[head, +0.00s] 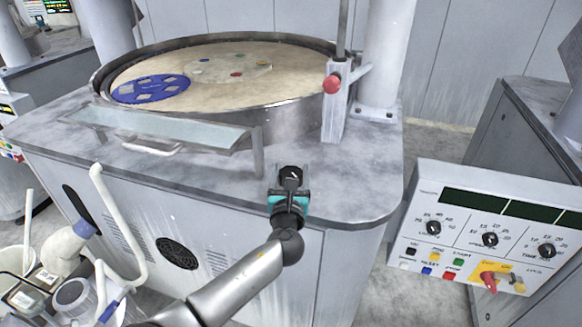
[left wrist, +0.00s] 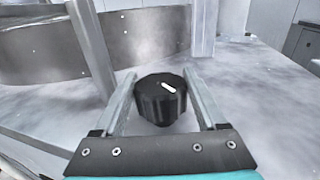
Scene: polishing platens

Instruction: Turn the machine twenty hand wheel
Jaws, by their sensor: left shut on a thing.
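The hand wheel (left wrist: 161,99) is a small black ribbed knob with a white mark on its top, on the grey machine top. In the head view the knob (head: 290,172) shows at the tip of my left gripper (head: 290,180), near the front edge of the machine. In the left wrist view the two fingers of my left gripper (left wrist: 161,105) stand on either side of the knob, closed on it. The white mark slants to the lower right. My right gripper is not in view.
A round platen (head: 240,70) with a blue disc (head: 151,88) lies behind a raised metal rim. A clear guard (head: 155,128) and a post with a red knob (head: 332,84) stand near my gripper. A control panel (head: 488,230) is at the right, and buckets and pipes at the lower left.

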